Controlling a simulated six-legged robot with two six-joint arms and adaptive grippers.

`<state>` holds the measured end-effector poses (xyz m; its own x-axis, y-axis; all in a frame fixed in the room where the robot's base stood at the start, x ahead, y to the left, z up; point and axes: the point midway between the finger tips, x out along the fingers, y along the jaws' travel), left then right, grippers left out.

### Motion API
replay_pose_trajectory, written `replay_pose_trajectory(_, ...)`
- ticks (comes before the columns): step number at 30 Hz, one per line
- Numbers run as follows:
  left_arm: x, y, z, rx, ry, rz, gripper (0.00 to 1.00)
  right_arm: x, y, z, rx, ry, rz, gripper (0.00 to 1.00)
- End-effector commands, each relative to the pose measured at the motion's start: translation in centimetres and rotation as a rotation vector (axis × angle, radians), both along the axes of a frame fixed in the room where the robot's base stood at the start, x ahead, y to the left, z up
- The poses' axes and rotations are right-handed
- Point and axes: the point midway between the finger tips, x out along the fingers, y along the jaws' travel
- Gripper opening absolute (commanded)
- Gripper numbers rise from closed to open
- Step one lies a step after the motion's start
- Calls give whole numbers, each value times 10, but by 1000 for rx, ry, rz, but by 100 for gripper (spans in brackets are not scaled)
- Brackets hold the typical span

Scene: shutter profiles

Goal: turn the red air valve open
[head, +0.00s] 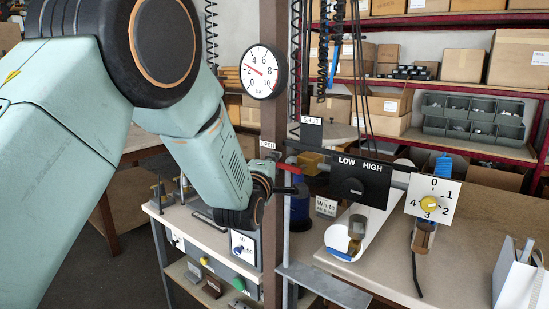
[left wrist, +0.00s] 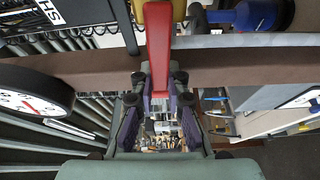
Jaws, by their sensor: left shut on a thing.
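The red air valve handle (head: 285,167) sits on a yellow valve body (head: 311,163) by the brown post. It points left from the body, just below the OPEN label (head: 267,145); the SHUT label (head: 311,129) is higher and to the right. My left gripper (head: 279,179) is at the handle, partly hidden by my arm. In the left wrist view the red handle (left wrist: 158,45) runs down between the fingertips of my left gripper (left wrist: 159,80), which is shut on its end. My right gripper is not in view.
A round pressure gauge (head: 263,72) hangs on the post above the valve, its needle between 2 and 4. A black LOW/HIGH panel (head: 352,183) and a white numbered dial plate (head: 450,190) stand to the right. Coiled hoses hang close by.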

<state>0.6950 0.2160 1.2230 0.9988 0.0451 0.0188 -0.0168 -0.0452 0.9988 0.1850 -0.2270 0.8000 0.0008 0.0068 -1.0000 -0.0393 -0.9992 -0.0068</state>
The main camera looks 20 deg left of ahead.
Motion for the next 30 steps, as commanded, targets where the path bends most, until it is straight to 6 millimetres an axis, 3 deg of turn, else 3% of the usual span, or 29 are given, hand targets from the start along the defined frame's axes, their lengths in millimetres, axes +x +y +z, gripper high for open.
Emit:
replay_pose_trajectory(20,1,-1,-3,-61,18,-3,0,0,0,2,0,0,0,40)
replay_pose_trajectory(21,1,-1,-3,-61,18,-3,14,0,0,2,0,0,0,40)
replay_pose_trajectory(30,0,0,-4,-60,20,-2,38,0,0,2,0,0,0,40)
